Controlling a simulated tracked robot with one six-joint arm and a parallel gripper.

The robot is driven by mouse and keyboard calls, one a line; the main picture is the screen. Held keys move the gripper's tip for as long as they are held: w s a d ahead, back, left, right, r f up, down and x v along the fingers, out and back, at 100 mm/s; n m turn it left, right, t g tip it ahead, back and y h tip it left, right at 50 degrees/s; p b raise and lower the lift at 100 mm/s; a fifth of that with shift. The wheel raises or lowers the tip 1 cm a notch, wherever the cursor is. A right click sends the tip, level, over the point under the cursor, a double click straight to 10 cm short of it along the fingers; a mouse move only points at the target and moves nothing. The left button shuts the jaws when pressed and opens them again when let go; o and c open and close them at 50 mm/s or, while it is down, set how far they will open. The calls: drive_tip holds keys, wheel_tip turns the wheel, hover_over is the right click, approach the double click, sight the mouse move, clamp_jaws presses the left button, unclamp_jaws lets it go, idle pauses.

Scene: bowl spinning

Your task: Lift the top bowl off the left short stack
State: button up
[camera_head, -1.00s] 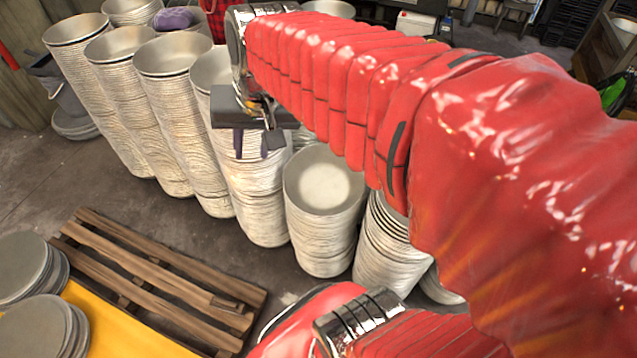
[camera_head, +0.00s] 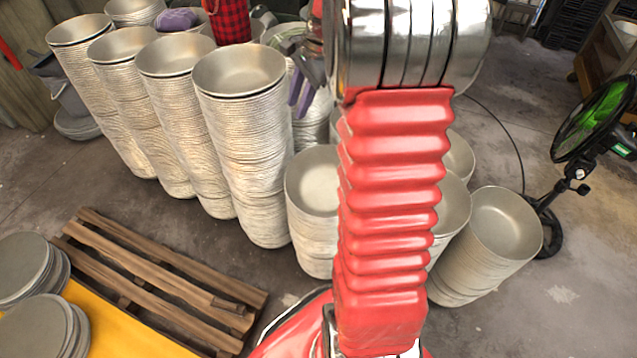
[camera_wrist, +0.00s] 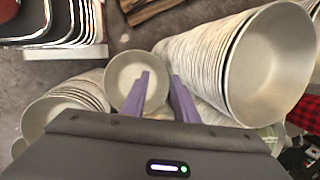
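The left short stack of pale metal bowls (camera_head: 311,184) stands on the floor right of the tall stacks, partly hidden by my arm. Its top bowl faces up. My gripper (camera_head: 301,95) is behind and above it, beside the nearest tall stack and partly hidden by my wrist. In the wrist view, my gripper (camera_wrist: 161,76) has its two purple fingers spread, with nothing visible between them. A round bowl top (camera_wrist: 126,75) shows beyond the left finger; I cannot tell for sure which stack it belongs to.
Tall bowl stacks (camera_head: 240,120) stand to the left, and one fills the right of the wrist view (camera_wrist: 270,65). Other short stacks (camera_head: 495,235) stand right of my arm. A green fan (camera_head: 590,120) is at far right. A wooden pallet (camera_head: 160,275) lies at front left.

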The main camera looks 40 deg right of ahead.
drive_tip(key=s+d+f+m+y, duration=0.1)
drive_tip(key=d+f+m, duration=0.6)
drive_tip(key=d+f, duration=0.4)
drive_tip(key=s+d+f+m+t+y, duration=0.1)
drive_tip(key=s+d+f+m, duration=0.1)
drive_tip(key=d+f+m, duration=0.5)
drive_tip(key=d+f, duration=0.4)
drive_tip(key=d, duration=0.3)
drive_tip(key=shift+s+d+f+y, duration=0.25)
drive_tip(key=shift+d+f+y, duration=0.05)
drive_tip(key=shift+d, duration=0.05)
drive_tip(key=x, duration=0.8)
drive_tip(key=shift+w+a+f, duration=0.15)
drive_tip(key=shift+w+f, duration=0.05)
drive_tip(key=shift+w, duration=0.05)
drive_tip(key=shift+x, duration=2.6)
drive_tip(key=shift+w, duration=0.1)
